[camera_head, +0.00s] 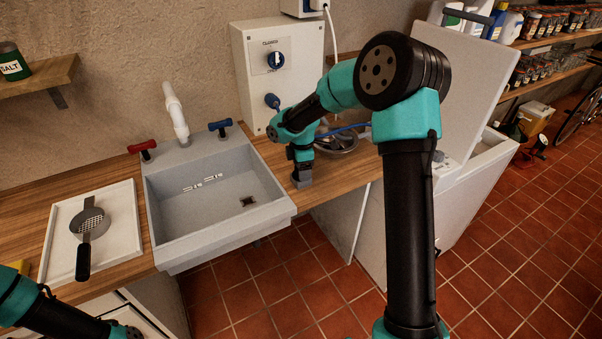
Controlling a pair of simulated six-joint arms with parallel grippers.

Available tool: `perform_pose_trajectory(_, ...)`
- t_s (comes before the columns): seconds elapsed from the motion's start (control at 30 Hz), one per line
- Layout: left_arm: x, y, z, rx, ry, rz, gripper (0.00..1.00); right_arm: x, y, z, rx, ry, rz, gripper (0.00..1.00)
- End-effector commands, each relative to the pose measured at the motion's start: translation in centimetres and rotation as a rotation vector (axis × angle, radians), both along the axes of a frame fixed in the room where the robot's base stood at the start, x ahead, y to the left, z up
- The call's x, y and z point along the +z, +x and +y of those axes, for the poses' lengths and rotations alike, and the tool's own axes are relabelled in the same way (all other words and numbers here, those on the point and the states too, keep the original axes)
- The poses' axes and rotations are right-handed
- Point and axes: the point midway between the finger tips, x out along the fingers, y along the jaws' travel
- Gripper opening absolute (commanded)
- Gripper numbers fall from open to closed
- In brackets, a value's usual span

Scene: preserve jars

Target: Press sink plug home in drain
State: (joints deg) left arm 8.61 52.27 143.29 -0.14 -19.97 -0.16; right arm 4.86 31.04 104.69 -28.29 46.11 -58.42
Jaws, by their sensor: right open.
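The grey sink (215,185) is set in the wooden counter, and its basin looks empty of water. A small dark drain (248,201) shows in the basin floor toward the right. I cannot make out a separate plug; it may be hidden or too small to tell. My right gripper (302,182) is open and points down over the counter strip just right of the sink, apart from the drain. Whether anything lies between its fingers is hidden. My left arm enters at the lower left, with its gripper out of view.
A white tap (176,112) stands between a red handle (142,147) and a blue handle (220,125). A white tray (118,225) with a black-handled masher (86,235) lies left. A metal bowl-like object (342,141) is behind my right gripper. An open white chest (475,175) stands right.

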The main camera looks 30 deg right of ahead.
Motion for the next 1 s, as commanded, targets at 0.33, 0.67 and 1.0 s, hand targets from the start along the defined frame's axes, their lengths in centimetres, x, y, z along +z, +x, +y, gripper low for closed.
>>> perform_pose_trajectory(0.33, 0.00, 0.00, 0.00, 0.000, 0.000, 0.000, 0.43, 0.03, 0.00, 0.00, 0.000, 0.000, 0.000, 0.73)
perform_pose_trajectory(0.67, 0.00, 0.00, 0.00, 0.000, 0.000, 0.000, 0.43, 0.04, 0.00, -0.01, 0.000, 0.000, 0.000, 0.47)
perform_pose_trajectory(1.0, 0.00, 0.00, 0.00, 0.000, 0.000, 0.000, 0.43, 0.04, 0.00, -0.01, 0.000, 0.000, 0.000, 0.20)
